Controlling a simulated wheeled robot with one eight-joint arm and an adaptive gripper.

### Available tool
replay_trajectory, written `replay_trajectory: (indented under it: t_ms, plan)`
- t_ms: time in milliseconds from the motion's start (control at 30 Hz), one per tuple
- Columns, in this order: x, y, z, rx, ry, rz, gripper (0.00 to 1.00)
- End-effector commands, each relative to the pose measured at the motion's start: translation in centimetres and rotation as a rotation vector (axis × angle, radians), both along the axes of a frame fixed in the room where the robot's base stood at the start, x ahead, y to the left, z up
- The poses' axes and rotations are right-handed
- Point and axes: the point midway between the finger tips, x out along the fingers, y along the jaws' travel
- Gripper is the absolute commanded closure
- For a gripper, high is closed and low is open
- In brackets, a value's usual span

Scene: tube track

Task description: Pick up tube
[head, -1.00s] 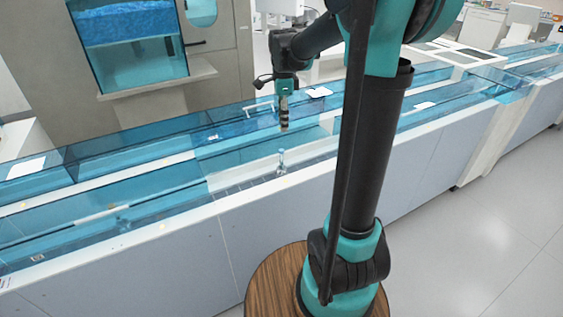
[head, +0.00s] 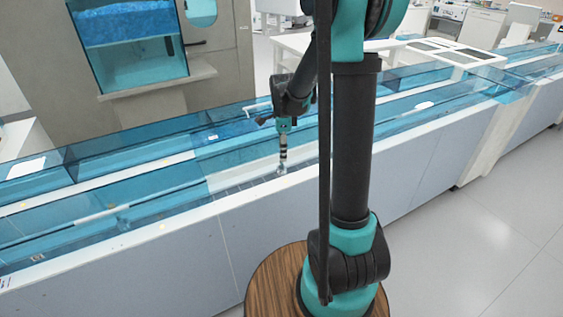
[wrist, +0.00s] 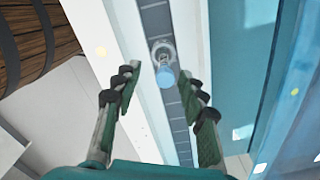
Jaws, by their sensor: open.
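The tube (wrist: 166,78) shows in the wrist view as a small clear piece with a rounded light-blue top. It stands in a ring-shaped holder on the dark segmented track (wrist: 180,132). In the head view the tube (head: 281,170) is small and partly hidden under my gripper (head: 283,157), which points down close above it. In the wrist view my gripper (wrist: 160,75) has its two fingers spread apart, one on each side of the tube, with gaps visible on both sides. I cannot tell how far the fingertips are above the track.
A white rail (wrist: 115,60) runs along one side of the track, and blue transparent covers (head: 95,215) line the track in the head view. A long light-grey cabinet front (head: 170,255) faces me. Open floor (head: 490,230) lies at the right.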

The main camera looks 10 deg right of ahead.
Motion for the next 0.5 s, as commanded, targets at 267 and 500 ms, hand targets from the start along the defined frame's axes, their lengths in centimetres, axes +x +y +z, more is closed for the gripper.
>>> replay_trajectory:
  t_ms: [267, 500]
  plan:
    - [0.6, 0.2, -3.6, 0.0, 0.0, 0.0, 0.58]
    - [0.5, 0.2, -4.8, 0.0, 0.0, 0.0, 0.58]
